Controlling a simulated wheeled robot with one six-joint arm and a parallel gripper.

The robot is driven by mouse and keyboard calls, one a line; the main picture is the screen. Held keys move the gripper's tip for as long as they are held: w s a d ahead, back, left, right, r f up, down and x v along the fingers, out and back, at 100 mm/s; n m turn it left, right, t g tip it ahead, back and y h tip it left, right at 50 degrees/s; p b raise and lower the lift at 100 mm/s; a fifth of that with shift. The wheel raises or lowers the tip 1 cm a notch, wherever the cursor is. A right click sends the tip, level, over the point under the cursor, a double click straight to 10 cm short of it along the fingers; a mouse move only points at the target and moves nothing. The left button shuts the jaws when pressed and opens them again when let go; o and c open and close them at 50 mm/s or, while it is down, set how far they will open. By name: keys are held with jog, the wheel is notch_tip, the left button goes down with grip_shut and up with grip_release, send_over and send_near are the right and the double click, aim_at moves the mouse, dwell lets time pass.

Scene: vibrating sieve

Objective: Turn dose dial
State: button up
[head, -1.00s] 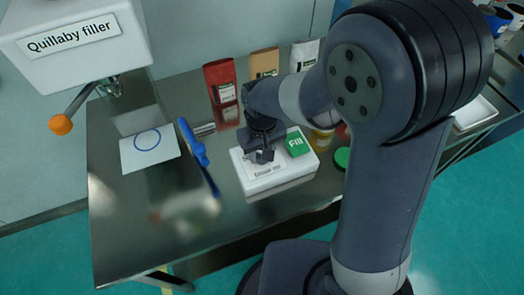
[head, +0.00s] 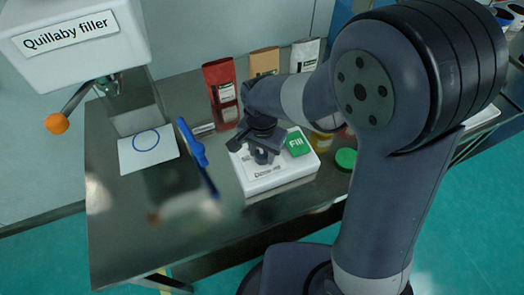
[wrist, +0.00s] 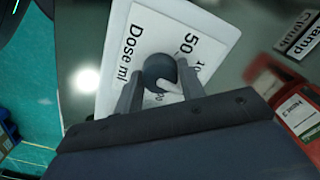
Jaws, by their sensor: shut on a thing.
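The white control box (head: 285,183) stands on the steel table and has a green Fill button (head: 297,143). Its dark round dose dial (wrist: 160,70) has a pale pointer and sits on a white panel printed "Dose ml", "50" and another partly hidden number. The dial also shows below the jaws in the head view (head: 263,157). My gripper (wrist: 161,78) is shut on the dial, one finger on each side. It also shows over the box in the head view (head: 258,147). Part of the printed scale is hidden by the fingers.
The Quillaby filler (head: 75,45) with an orange-tipped lever (head: 57,123) overhangs the left. A card with a blue circle (head: 148,150) lies below it. A blue tool (head: 195,148) stands left of the box. Red (head: 220,90), tan and white bags stand behind.

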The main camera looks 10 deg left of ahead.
aim_at(262, 153)
jog(key=shift+m, duration=1.5)
jog(key=o, duration=1)
notch_tip(262, 153, up, 11)
jog(key=shift+f, duration=0.1)
